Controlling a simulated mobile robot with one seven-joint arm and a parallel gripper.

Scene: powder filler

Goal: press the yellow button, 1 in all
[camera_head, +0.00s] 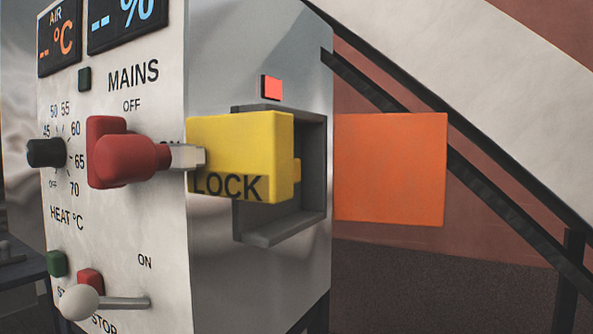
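The only large yellow thing is a block (240,145) marked LOCK, in the middle of the head camera view. It stands out from the side of the machine, in front of a grey recessed frame (310,215). A small yellow piece (297,170) shows at its right edge, against the recess. I cannot tell whether the block or this piece is the button, or how far either is pushed in. My gripper is not in view.
A red mains handle (125,160) with a metal end reaches the block's left side. The front panel (160,240) also has a black heat knob (45,153), green (57,263) and red (90,280) buttons and a white-tipped lever (80,302). An orange square (390,170) shows right.

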